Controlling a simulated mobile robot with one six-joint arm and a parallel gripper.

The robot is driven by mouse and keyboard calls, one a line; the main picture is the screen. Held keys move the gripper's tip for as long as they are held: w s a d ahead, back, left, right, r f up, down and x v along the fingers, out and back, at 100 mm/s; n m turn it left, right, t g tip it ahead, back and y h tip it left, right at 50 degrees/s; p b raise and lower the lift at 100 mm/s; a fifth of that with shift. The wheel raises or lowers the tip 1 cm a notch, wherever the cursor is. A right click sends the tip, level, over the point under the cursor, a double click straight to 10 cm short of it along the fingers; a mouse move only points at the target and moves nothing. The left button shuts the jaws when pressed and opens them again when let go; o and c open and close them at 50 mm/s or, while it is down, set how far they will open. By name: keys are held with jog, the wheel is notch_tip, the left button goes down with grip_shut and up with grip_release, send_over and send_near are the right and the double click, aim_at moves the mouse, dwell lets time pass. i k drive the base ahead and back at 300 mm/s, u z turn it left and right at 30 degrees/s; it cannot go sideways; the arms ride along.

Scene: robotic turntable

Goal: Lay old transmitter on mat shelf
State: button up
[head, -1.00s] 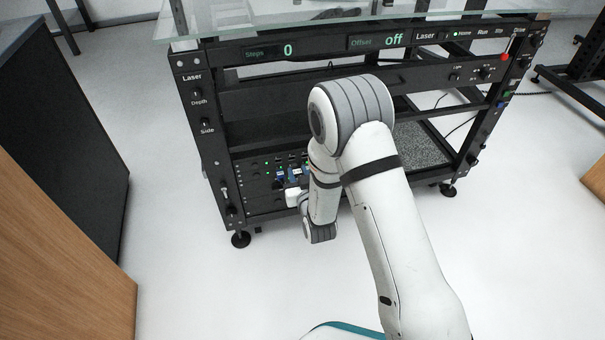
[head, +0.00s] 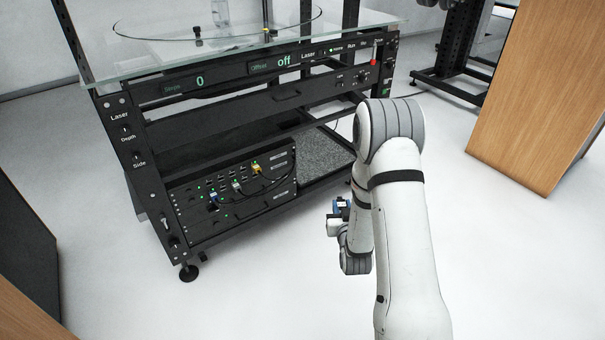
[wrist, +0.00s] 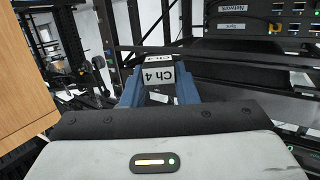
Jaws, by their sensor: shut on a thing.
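The old transmitter (wrist: 158,77) shows in the wrist view as a small dark and pale block with "Ch 4" labels. My gripper (wrist: 160,92) is shut on it, with blue fingers on both sides. In the head view my gripper (head: 342,210) is low, in front of the rack's right part and apart from it; the transmitter is too small to make out clearly there. The mat shelf (head: 322,150) is the grey speckled surface at the rack's low right, beside the device panels. My arm hides part of its right end.
Device panels (head: 235,190) with coloured plugs and looping cables fill the low left of the rack. A drawer bar (head: 250,103) and a glass top (head: 250,45) are above. A wooden cabinet (head: 535,85) stands at right. The floor before the rack is clear.

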aim_at(313, 166)
jog(key=u, duration=0.05)
jog(key=k, duration=0.45)
jog(key=z, duration=0.45)
jog(key=i, duration=2)
jog(key=z, duration=0.2)
